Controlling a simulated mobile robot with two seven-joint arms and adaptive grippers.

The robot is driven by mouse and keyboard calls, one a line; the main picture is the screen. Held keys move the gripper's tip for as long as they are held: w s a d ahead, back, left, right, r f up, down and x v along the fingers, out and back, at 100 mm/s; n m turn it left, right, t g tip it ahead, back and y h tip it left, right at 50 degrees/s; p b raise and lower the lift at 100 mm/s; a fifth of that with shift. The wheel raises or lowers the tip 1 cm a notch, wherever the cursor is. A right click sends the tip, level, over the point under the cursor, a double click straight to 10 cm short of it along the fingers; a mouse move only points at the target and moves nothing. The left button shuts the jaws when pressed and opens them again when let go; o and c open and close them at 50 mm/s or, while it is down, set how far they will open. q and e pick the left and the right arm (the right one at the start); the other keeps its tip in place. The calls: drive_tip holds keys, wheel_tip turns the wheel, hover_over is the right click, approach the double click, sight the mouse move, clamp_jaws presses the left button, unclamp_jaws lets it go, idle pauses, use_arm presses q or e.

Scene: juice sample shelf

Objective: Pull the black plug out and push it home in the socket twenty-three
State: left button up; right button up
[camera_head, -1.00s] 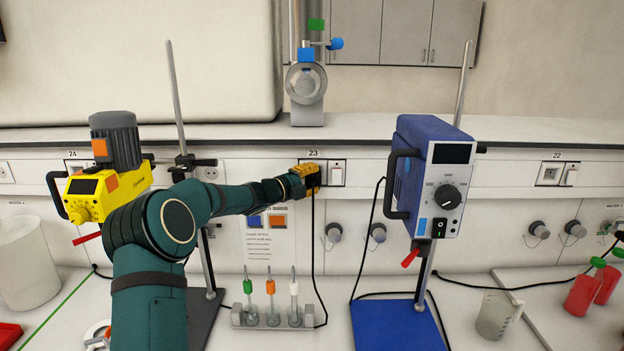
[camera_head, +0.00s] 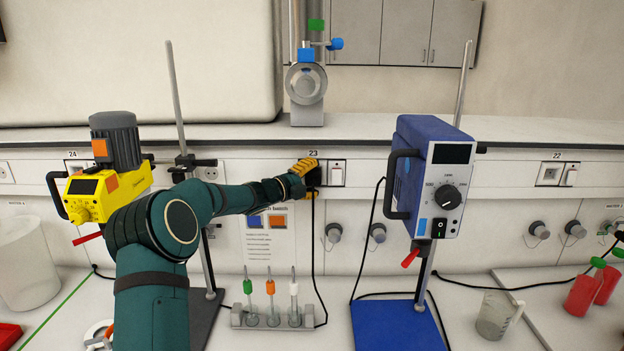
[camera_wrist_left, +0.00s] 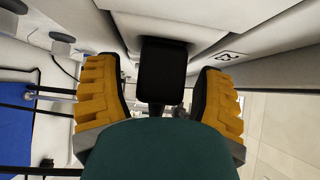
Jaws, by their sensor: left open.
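The black plug (camera_head: 314,178) is at the socket position under the label 23 (camera_head: 313,153), against the wall panel. Its black cable (camera_head: 313,235) hangs down from it. In the left wrist view the plug (camera_wrist_left: 163,72) stands between the two yellow fingers, with a visible gap on each side. My left gripper (camera_head: 310,180) is open around the plug, one finger above it and one below in the head view. The socket face behind the plug is hidden. My right gripper is not in view.
A white switch (camera_head: 337,174) sits just right of the plug. A blue stirrer (camera_head: 432,180) on a stand is further right, and a yellow stirrer (camera_head: 105,185) is on the left. A rack with several capped tubes (camera_head: 272,318) stands on the bench below.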

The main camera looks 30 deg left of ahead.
use_arm(q)
drive_tip(key=v, duration=1.2)
